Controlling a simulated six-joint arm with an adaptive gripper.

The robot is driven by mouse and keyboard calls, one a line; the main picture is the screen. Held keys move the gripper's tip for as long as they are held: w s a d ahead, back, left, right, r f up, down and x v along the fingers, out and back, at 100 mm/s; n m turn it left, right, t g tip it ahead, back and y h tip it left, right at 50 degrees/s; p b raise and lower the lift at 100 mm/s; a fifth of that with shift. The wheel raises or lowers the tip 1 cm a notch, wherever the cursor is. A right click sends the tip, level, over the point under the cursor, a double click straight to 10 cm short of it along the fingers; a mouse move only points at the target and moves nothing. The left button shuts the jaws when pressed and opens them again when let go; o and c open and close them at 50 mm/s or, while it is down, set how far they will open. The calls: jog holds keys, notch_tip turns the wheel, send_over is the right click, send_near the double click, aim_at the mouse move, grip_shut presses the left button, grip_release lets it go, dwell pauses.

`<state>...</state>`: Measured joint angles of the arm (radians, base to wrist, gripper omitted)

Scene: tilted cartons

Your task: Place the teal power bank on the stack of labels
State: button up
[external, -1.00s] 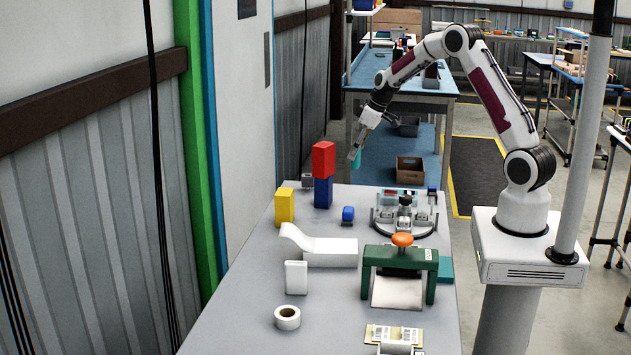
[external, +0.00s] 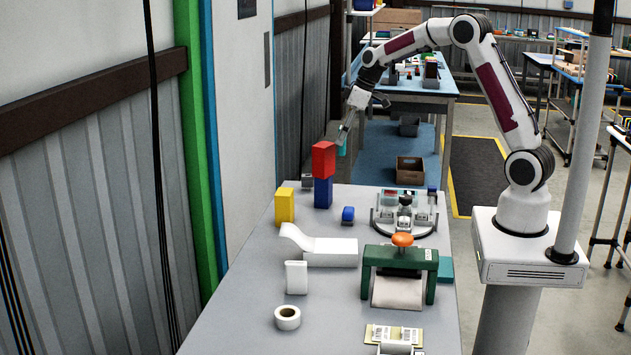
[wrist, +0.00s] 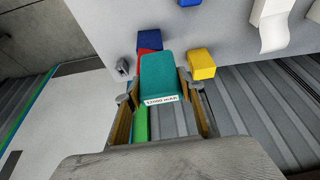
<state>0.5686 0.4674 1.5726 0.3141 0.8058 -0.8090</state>
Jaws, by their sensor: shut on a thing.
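The teal power bank (wrist: 162,76), with a white "12000 mAh" label, is between the two fingers of my gripper (wrist: 160,98) in the wrist view. My gripper is shut on it. In the external view, my gripper (external: 344,138) holds the power bank (external: 341,150) in the air by the table's far end, near the red block, which partly hides it. What looks like the stack of labels (external: 380,332), yellowish and white with print, lies at the table's near end, far from my gripper.
A red block (external: 323,158) stands on a blue block (external: 323,193), close to the power bank. A yellow block (external: 285,206), white curled sheet (external: 330,252), tape roll (external: 287,317), green-framed device (external: 370,270) and round fixture (external: 404,220) occupy the grey table (external: 245,310).

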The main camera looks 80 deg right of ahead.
jog(key=w+a+n+y, duration=0.2)
jog(key=a+n, duration=0.2)
jog(key=a, duration=1.5)
jog(key=n+g+y, duration=0.1)
jog(key=n, duration=0.3)
send_over(331, 245)
jog(key=shift+a+f, duration=0.1)
jog(key=shift+f, duration=2.45)
notch_tip(331, 245, down, 6)
jog(key=shift+f, duration=0.2)
jog(key=shift+f, duration=1.8)
jog(key=shift+f, duration=0.15)
